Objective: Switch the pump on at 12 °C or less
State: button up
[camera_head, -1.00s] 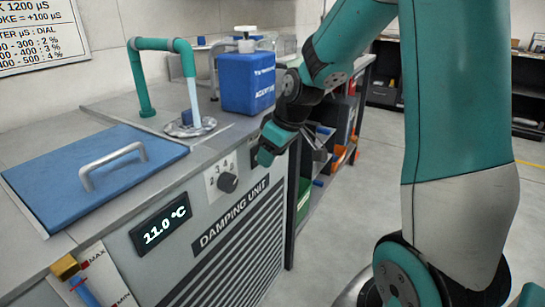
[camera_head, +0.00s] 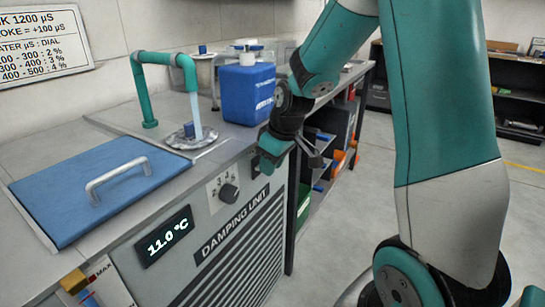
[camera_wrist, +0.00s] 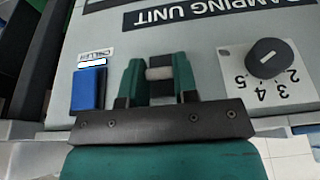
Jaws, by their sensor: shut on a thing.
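The display (camera_head: 165,236) on the damping unit's front reads 11.0 °C. My gripper (camera_head: 260,166) is at the front panel, right of the dial. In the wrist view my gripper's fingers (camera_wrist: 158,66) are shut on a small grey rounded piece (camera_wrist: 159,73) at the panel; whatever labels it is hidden. A blue switch (camera_wrist: 88,90) with a small lit white bar and an upside-down label sits beside the fingers. The black dial (camera_head: 229,193) also shows in the wrist view (camera_wrist: 267,57), with numbers around it.
A pale stream (camera_head: 195,108) runs from the teal pipe (camera_head: 140,90) onto a round drain. A blue lid (camera_head: 95,185) with a handle lies on the worktop. A blue canister (camera_head: 247,92) stands behind my gripper. Open floor lies to the right.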

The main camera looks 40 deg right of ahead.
jog(key=o, duration=0.9)
jog(key=p+v, duration=0.3)
jog(key=v, duration=1.4)
jog(key=shift+r+p, duration=0.2)
jog(key=shift+p, duration=0.1)
